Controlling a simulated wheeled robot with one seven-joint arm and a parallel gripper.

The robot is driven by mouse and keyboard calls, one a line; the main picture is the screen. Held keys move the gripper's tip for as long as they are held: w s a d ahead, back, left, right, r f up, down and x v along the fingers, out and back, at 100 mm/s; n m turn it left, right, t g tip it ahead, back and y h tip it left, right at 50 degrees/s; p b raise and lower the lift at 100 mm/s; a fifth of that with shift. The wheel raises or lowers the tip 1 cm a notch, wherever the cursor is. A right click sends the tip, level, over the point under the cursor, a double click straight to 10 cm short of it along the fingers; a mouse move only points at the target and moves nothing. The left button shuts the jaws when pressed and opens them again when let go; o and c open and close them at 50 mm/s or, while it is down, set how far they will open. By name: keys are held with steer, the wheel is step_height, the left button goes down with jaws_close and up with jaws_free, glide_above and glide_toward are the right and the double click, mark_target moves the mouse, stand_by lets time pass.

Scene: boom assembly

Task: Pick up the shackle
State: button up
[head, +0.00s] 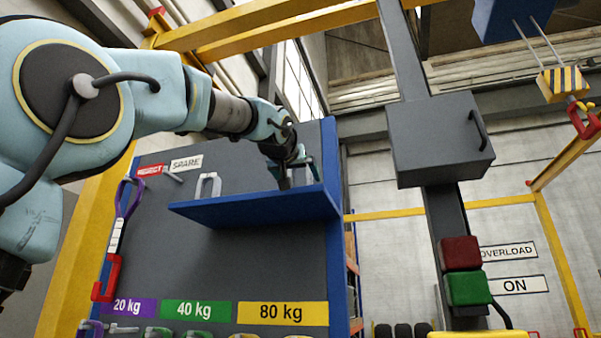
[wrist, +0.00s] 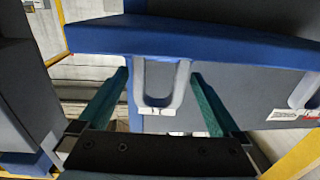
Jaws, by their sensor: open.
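A grey U-shaped shackle (wrist: 183,82) stands on the blue shelf (head: 260,208), its bow away from the shelf. The wrist view is inverted, with the shelf (wrist: 200,42) across its top. My gripper (wrist: 161,90) is open, with one green finger on each side of this shackle and a visible gap on both sides. I cannot tell how deep the fingers reach along it. In the head view my gripper (head: 298,167) is at the right end of the shelf and largely hides this shackle. A second grey shackle (head: 200,189) stands further left on the shelf; it also shows in the wrist view (wrist: 303,93).
The dark back panel (head: 260,265) rises behind the shelf, with a blue post (head: 334,240) close to my gripper's right. A purple sling with a red hook (head: 106,275) hangs at left. A grey box (head: 440,140) on a column stands right.

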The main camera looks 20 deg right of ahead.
steer(key=shift+x, duration=0.9)
steer(key=shift+r, duration=0.1)
jaws_close()
